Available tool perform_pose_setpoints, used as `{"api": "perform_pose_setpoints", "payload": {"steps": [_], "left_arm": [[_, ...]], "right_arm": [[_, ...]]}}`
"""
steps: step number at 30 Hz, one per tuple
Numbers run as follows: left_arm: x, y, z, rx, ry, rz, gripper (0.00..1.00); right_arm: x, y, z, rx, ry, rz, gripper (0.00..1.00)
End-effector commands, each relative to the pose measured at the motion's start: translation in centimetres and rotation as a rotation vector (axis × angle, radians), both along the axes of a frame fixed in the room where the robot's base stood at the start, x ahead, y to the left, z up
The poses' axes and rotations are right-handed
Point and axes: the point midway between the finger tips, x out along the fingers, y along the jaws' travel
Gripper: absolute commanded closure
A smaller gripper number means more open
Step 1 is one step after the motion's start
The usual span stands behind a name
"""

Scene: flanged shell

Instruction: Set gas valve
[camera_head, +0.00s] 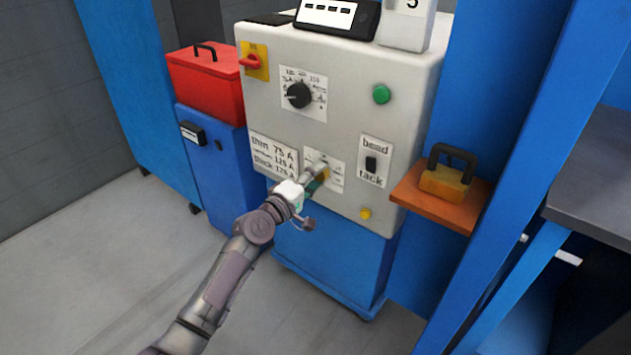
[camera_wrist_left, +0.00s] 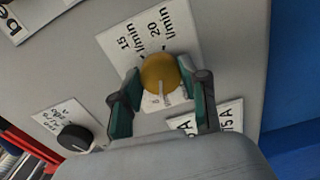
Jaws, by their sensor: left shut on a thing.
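The gas valve is a round yellow-brown knob (camera_wrist_left: 160,75) on a white dial plate marked 15 and 20 l/min. In the left wrist view, the two green-padded fingers of my left gripper (camera_wrist_left: 161,100) stand on both sides of the knob, shut on it. In the head view, my left gripper (camera_head: 313,183) reaches the lower dial plate (camera_head: 337,178) on the front of the grey machine (camera_head: 345,95) and hides most of the knob. My right gripper is in neither view.
The panel also carries a black dial knob (camera_head: 298,95), a red switch (camera_head: 250,62), a green button (camera_head: 381,94), a bead/tack switch (camera_head: 371,164) and a small yellow button (camera_head: 365,213). An orange shelf (camera_head: 425,202) juts out at right. Open floor lies at left.

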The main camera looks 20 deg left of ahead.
Motion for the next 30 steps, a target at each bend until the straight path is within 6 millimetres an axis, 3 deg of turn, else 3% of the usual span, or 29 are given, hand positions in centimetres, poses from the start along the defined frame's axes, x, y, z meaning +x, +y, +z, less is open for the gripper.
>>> {"api": "perform_pose_setpoints", "payload": {"steps": [6,15,22,30], "left_arm": [[0.0,0.0,-0.3,0.197,-0.068,-0.002,0.91],[0.0,0.1,-0.3,0.465,-0.164,-0.002,0.91],[0.0,0.1,-0.2,0.669,-0.239,-0.002,0.91],[0.0,0.1,-0.2,0.911,-0.324,-0.003,0.91]], "right_arm": [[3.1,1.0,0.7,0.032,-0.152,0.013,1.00],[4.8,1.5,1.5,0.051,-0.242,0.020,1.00],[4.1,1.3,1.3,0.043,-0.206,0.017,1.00],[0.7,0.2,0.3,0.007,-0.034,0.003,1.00]]}}
